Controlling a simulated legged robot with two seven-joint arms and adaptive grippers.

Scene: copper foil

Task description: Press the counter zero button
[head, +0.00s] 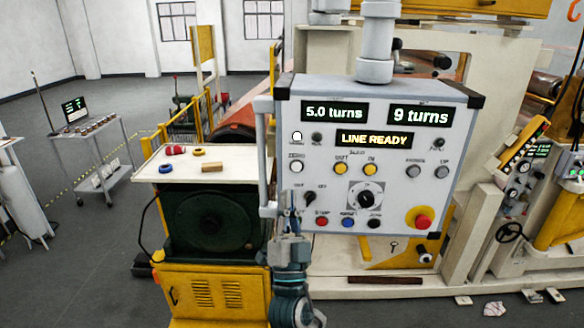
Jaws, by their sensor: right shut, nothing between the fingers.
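The grey control panel (330,185) faces me in the head view. A white round button (297,167) sits at its left side under a label that reads ZERO. The upper left display (335,112) reads "5.0 turns", the upper right display (420,115) reads "9 turns", and a middle display (374,139) reads "LINE READY". My right gripper (289,208) is shut and empty. It points up at the panel's lower left edge, below the ZERO button and apart from it in the picture. My left gripper is not in view.
A red stop knob (422,222), a black dial (366,198) and several small buttons share the panel. A vertical handle (267,160) runs along its left side. A grey cart (98,160) stands farther left.

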